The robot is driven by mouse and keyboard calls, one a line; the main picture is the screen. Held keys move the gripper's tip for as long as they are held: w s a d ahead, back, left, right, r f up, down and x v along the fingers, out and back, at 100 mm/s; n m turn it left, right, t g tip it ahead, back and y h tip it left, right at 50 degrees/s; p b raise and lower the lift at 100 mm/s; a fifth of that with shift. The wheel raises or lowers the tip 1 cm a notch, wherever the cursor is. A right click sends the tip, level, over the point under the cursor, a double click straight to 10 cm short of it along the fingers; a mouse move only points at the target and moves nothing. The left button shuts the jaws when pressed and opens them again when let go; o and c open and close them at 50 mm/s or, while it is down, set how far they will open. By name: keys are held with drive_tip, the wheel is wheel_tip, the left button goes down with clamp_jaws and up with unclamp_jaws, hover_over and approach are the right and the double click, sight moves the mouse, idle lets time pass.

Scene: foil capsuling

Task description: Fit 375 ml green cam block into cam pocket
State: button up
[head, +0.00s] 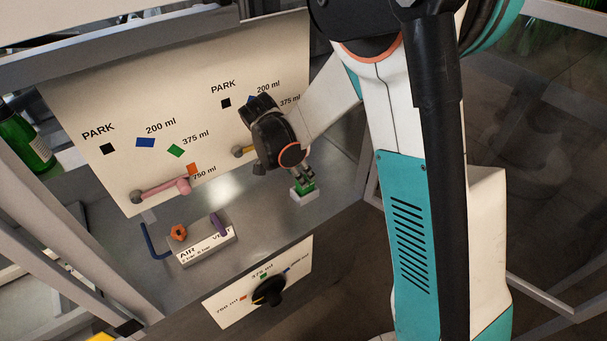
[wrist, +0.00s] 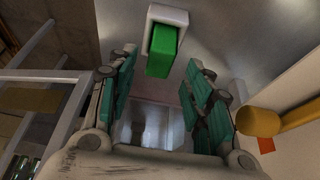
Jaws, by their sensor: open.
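The green cam block (head: 303,187) is at the white rectangular pocket (head: 306,197) on the grey metal deck. In the wrist view the green block (wrist: 161,52) stands up out of the white rim (wrist: 168,15), with its lower end within that rim; how deep it sits cannot be told. My gripper (head: 301,174) is close above the block in the head view. In the wrist view my gripper's fingers (wrist: 162,85) are spread wide, with nothing between them, and the block is beyond the fingertips, apart from them.
A pale panel carries PARK and volume marks, a pink lever (head: 165,188) and a yellow lever, which shows in the wrist view (wrist: 275,120). An AIR plate (head: 207,250) with an orange knob and purple lever is left. A black selector knob (head: 268,292) is in front.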

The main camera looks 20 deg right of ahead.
drive_tip(key=s+r+n+t+y+p, duration=0.1)
drive_tip(key=s+r+n, duration=0.35)
drive_tip(key=r, duration=0.45)
drive_tip(key=s+r+n+t+y+p, duration=0.1)
drive_tip(key=s+r+n, duration=0.2)
drive_tip(key=s+r, duration=0.4)
drive_tip(key=s+d+r+n+t+y, duration=0.2)
drive_tip(key=s+n, duration=0.5)
drive_tip(key=s, duration=0.4)
drive_tip(key=shift+r+t, duration=0.9)
drive_tip(key=shift+r, duration=0.15)
